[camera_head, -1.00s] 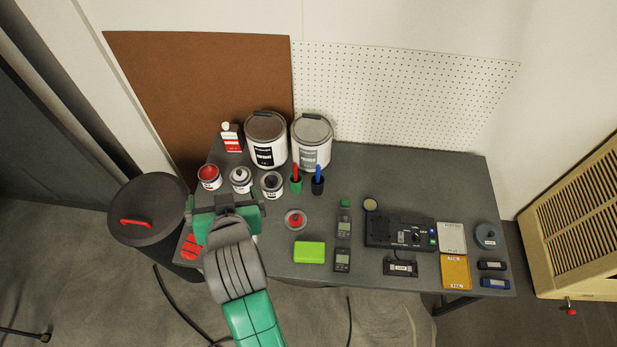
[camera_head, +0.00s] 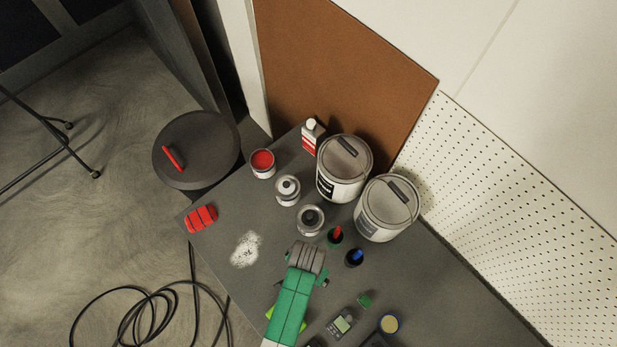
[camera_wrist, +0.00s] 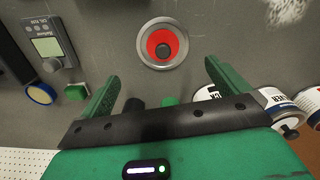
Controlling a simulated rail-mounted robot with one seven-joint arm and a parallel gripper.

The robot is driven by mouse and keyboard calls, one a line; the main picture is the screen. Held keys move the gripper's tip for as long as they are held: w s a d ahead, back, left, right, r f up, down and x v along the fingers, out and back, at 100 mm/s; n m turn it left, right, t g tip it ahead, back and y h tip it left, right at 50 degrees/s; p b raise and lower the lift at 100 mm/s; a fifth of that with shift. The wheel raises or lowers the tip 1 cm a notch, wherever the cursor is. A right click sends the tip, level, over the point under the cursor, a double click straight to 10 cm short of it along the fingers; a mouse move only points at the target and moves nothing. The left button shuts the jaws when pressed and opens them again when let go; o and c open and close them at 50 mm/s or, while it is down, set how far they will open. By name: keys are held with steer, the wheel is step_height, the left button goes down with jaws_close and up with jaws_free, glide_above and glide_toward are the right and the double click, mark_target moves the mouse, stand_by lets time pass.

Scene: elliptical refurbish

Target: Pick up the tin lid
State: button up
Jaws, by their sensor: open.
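The tin lid (camera_wrist: 162,44), a round grey-rimmed disc with a red ring and dark centre knob, lies on the grey table in the wrist view. My gripper (camera_wrist: 160,78) is open and empty, its two green fingers spread apart. The lid appears just beyond the fingertips, roughly between them across the picture, and nothing shows it touching them.
Small tins (camera_head: 287,190), an open red paint tin (camera_head: 262,160) and two large pails (camera_head: 343,170) stand behind. A meter (camera_wrist: 48,45) lies near the lid. The table around the white patch (camera_head: 246,249) is clear.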

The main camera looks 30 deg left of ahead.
steer(key=shift+f, duration=0.85)
steer(key=f, duration=0.3)
steer(key=s+f+b, duration=0.1)
steer(key=shift+a+f, duration=0.4)
steer(key=shift+w+f, duration=0.1)
steer(key=shift+w, duration=0.05)
steer(key=c, duration=1)
